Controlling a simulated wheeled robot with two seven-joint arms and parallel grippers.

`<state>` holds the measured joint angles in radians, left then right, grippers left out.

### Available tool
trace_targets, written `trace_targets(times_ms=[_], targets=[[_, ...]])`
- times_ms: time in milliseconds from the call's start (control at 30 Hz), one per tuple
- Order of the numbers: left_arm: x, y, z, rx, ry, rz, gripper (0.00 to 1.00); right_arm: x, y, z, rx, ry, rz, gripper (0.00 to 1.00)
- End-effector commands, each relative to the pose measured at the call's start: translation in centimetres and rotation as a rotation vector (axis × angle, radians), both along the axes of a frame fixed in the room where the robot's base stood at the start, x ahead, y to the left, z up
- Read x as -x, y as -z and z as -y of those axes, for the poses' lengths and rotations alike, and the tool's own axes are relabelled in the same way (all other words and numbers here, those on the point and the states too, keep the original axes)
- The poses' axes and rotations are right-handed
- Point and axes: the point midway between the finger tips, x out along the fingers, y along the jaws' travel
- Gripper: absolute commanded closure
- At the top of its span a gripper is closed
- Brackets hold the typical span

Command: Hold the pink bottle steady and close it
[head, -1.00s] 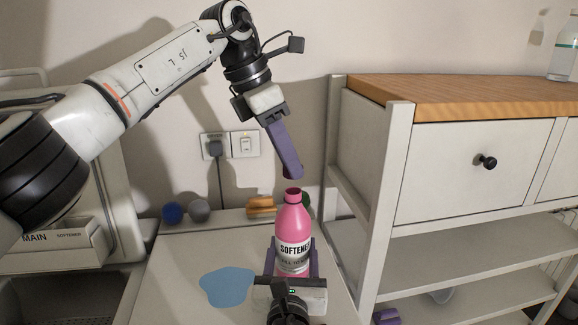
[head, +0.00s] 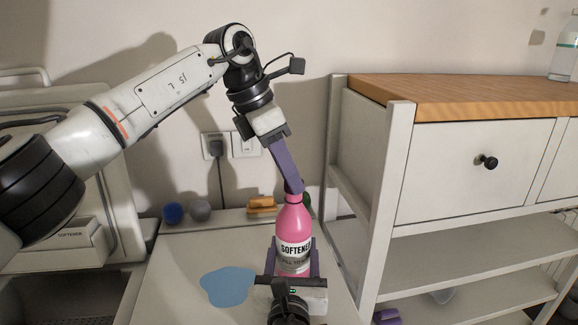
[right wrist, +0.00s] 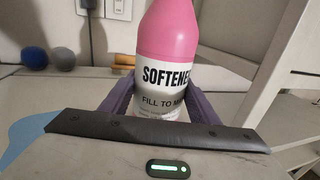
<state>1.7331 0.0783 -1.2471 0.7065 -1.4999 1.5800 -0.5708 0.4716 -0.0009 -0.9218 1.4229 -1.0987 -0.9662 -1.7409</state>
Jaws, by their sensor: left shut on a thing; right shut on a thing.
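The pink bottle (head: 293,222), labelled SOFTENER, stands upright on the white top. It also shows in the right wrist view (right wrist: 180,37), with its mouth out of that frame. My right gripper (head: 296,262) is shut on the bottle's lower body, one purple finger on each side. My left gripper (head: 294,187) points down at the bottle's mouth, its fingertips at the neck. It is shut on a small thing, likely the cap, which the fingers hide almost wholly. I cannot tell whether the cap touches the mouth.
A blue flat patch (head: 228,287) lies left of the bottle. A blue ball (head: 173,213), a grey ball (head: 200,209) and an orange-brown item (head: 261,205) sit behind. A white cabinet (head: 450,175) with a wooden top stands at the right.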

Motion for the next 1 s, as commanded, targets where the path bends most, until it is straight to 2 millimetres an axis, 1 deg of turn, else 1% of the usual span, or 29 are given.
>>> trace_targets(times_ms=[567,1000], targets=[[0.00,0.20,0.01,0.001,0.000,0.000,0.93,0.02,0.04,-0.04,-0.001,-0.001,-0.001,0.85],[-0.03,1.05,-0.04,0.000,-0.002,-0.001,0.93,0.02,0.04,-0.04,-0.001,-0.001,-0.001,0.85]])
